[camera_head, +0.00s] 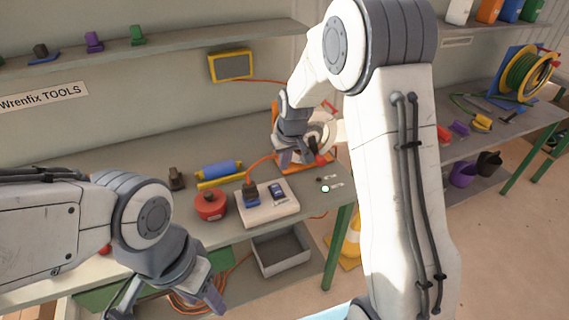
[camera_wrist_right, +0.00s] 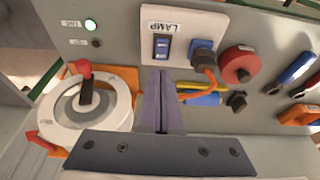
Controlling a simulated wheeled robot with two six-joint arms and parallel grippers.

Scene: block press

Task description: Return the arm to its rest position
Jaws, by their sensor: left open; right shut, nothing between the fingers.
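My right gripper (camera_head: 292,160) is above the far right part of the workbench, beside a round white dial device on an orange base. In the right wrist view its fingers (camera_wrist_right: 160,75) are shut with nothing between them. There the dial device (camera_wrist_right: 60,112) with a black handle and red parts is to their left. My left gripper (camera_head: 168,298) is open and empty at the lower left, in front of the bench.
A red round object (camera_head: 210,205), a blue cylinder (camera_head: 217,169) and the white panel (camera_head: 266,212) are on the bench. A grey bin (camera_head: 281,253) is below. A second bench with a cable reel (camera_head: 528,72) stands right. A small light (camera_head: 325,188) glows at the bench edge.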

